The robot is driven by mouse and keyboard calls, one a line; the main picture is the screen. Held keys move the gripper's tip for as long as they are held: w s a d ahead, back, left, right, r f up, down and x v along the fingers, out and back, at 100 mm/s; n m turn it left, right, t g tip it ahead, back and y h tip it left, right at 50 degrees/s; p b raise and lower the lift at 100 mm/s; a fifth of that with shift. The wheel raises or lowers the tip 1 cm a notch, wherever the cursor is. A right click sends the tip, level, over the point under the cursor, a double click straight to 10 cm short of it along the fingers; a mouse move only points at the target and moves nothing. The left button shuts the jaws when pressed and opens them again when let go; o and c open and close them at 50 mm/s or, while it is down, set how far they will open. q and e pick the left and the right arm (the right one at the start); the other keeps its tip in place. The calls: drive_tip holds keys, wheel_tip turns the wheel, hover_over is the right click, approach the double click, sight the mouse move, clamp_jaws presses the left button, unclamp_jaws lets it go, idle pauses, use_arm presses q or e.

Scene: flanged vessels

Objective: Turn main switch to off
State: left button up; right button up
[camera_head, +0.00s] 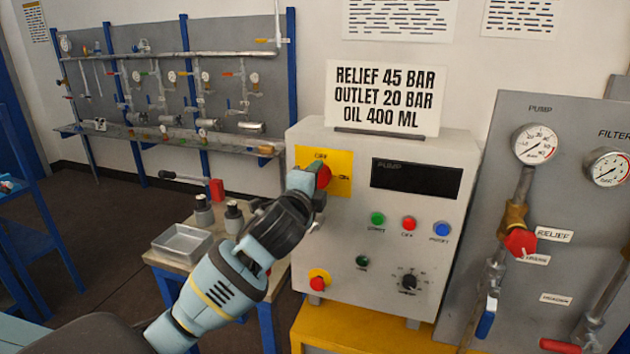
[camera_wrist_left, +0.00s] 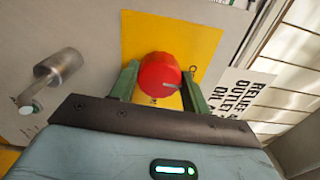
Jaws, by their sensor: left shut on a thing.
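The main switch is a red knob (camera_head: 322,175) on a yellow plate (camera_head: 341,180) at the upper left of the grey pump panel (camera_head: 330,230). My left gripper (camera_head: 308,182) reaches it from the left and hides part of the plate. In the left wrist view the red knob (camera_wrist_left: 160,75) sits between the two green fingers of my left gripper (camera_wrist_left: 158,88), which is shut on it. The plate's lettering is only partly readable. My right gripper is not in view.
Below are green, red and blue buttons (camera_head: 409,223), a black dial (camera_head: 408,282) and a red emergency knob (camera_head: 318,281). A metal cylinder (camera_wrist_left: 58,68) juts out beside my left gripper. A small table with a metal tray (camera_head: 182,243) stands left; a gauge panel (camera_head: 560,130) stands right.

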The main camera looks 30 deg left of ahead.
use_arm(q)
drive_tip(key=shift+n, duration=0.5)
drive_tip(key=o, duration=1)
drive_tip(key=shift+v, duration=3.9)
drive_tip(key=shift+f, duration=0.1)
